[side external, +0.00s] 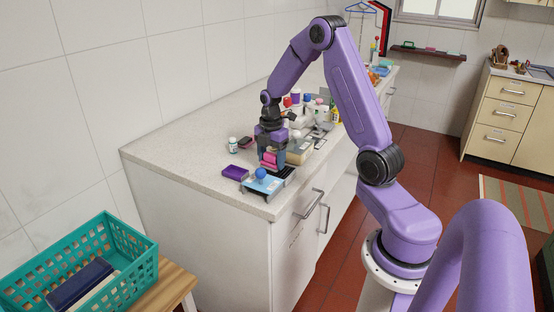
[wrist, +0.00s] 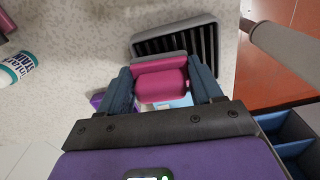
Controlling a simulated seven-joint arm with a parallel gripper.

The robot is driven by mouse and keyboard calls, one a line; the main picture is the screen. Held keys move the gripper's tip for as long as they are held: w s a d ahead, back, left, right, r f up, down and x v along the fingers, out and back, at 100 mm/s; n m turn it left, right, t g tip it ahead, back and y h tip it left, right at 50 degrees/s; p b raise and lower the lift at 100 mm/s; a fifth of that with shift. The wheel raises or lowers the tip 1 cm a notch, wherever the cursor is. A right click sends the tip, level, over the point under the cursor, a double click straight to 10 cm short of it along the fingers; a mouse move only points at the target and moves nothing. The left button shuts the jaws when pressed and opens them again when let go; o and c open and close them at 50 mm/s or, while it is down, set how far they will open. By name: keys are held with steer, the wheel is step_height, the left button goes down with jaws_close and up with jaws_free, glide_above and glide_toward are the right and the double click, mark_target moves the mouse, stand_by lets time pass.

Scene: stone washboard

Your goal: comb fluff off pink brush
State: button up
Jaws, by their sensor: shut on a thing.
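My gripper (side external: 271,152) is low over the near end of the counter, pointing down. In the wrist view its two dark blue fingers (wrist: 162,80) are shut on the pink brush (wrist: 160,88), one on each side. The brush also shows pink between the fingers in the side view (side external: 269,160). A grey strip lies along the brush's far edge; I cannot tell whether it is bristles or fluff. Just beyond it is a grey-framed dark ribbed comb (wrist: 175,38), lying on the counter. I cannot tell whether brush and comb touch.
A light blue tray with a blue ball (side external: 261,173) sits at the counter's front corner. A purple block (side external: 235,172) is left of it. Bottles (side external: 320,108) crowd behind my gripper.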

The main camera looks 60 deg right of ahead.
mark_target(283, 171)
steer(key=shift+s, duration=2.25)
steer(key=shift+w, duration=2.35)
steer(key=shift+s, duration=2.2)
steer(key=shift+w, duration=2.15)
steer(key=shift+r, duration=4.05)
